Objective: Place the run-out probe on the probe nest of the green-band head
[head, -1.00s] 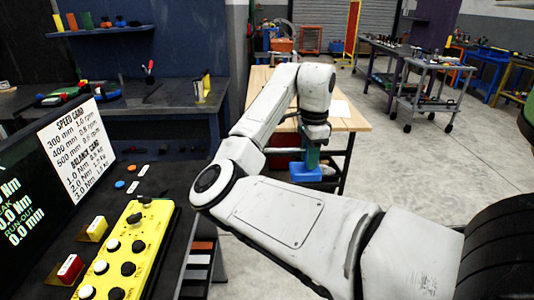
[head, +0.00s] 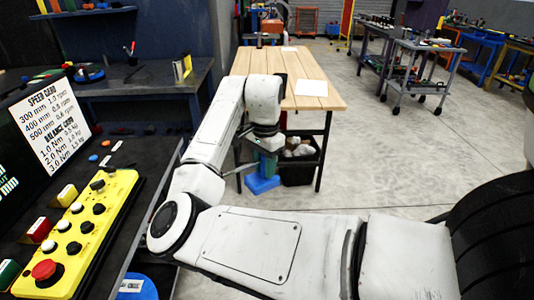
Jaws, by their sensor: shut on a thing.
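My gripper (head: 267,152) is at the end of my white arm, in the middle of the head view, pointing down. It is shut on a blue block with a teal upright part, which appears to be the run-out probe (head: 262,185). The probe hangs below the wrist, in front of the wooden table's near side and clear of the table in the picture. The fingertips are too small and hidden to make out. The green-band head and its probe nest cannot be made out in this view.
A yellow button console (head: 85,225) and a sign panel stand at the left. A wooden table (head: 308,88) stands ahead, with a black bin (head: 298,172) under it. A grey cart (head: 425,75) stands at back right. Open floor (head: 400,165) lies right of the table.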

